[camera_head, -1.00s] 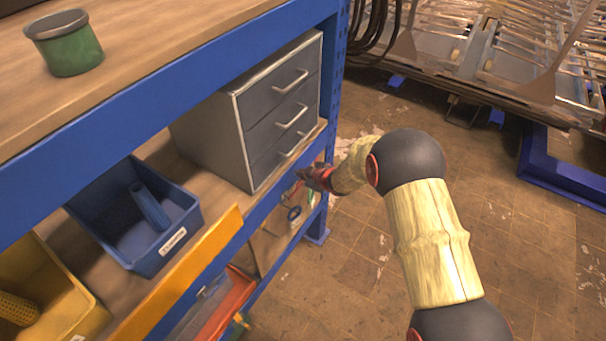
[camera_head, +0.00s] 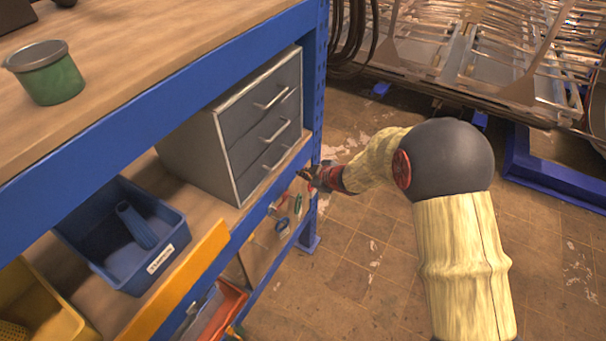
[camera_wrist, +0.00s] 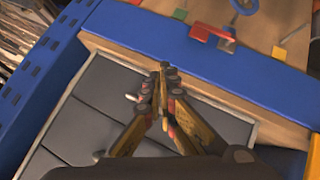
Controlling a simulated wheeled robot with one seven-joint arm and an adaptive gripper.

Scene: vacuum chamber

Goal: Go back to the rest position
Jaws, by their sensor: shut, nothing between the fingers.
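My gripper (camera_head: 307,174) is small in the head view, at the end of my arm, in front of the right end of the blue shelf. In the wrist view, my gripper (camera_wrist: 163,68) is shut with its fingertips together and nothing between them. Behind it in that view are the grey drawer unit (camera_wrist: 88,112) and the blue shelf edge (camera_wrist: 190,62). The gripper appears close to the shelf edge, but I cannot tell the exact gap.
The grey drawer unit (camera_head: 188,154) stands on the lower shelf, its drawers shut. A blue bin (camera_head: 95,262) and a yellow bin (camera_head: 62,312) sit to its left. A green tin (camera_head: 52,82) stands on the upper shelf. Open tiled floor (camera_head: 352,262) lies right of the shelf.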

